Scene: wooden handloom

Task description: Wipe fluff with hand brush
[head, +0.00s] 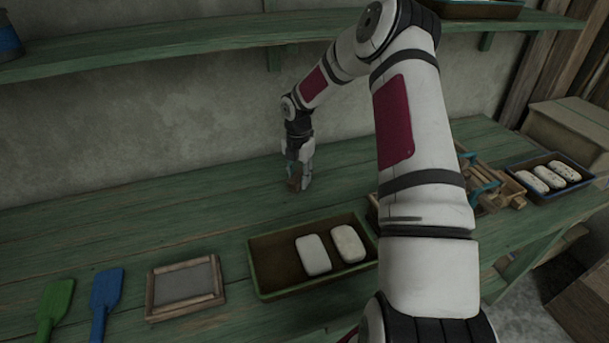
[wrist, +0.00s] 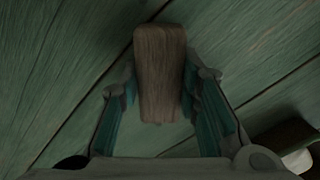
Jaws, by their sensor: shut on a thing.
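My gripper (head: 299,181) is low over the green plank table (head: 190,218), near the back wall. In the wrist view its two teal-padded fingers close on the sides of a brown wooden block, which looks like the back of the hand brush (wrist: 160,60). Bristles are hidden beneath it. I cannot tell whether it touches the table. No fluff can be made out in either view.
A dark tray (head: 256,258) with two white blocks stands in front of my gripper. A framed grey panel (head: 186,284), a blue scraper (head: 105,297) and a green scraper (head: 55,304) lie at front left. Another tray (head: 544,197) stands at right. A shelf (head: 170,42) runs above.

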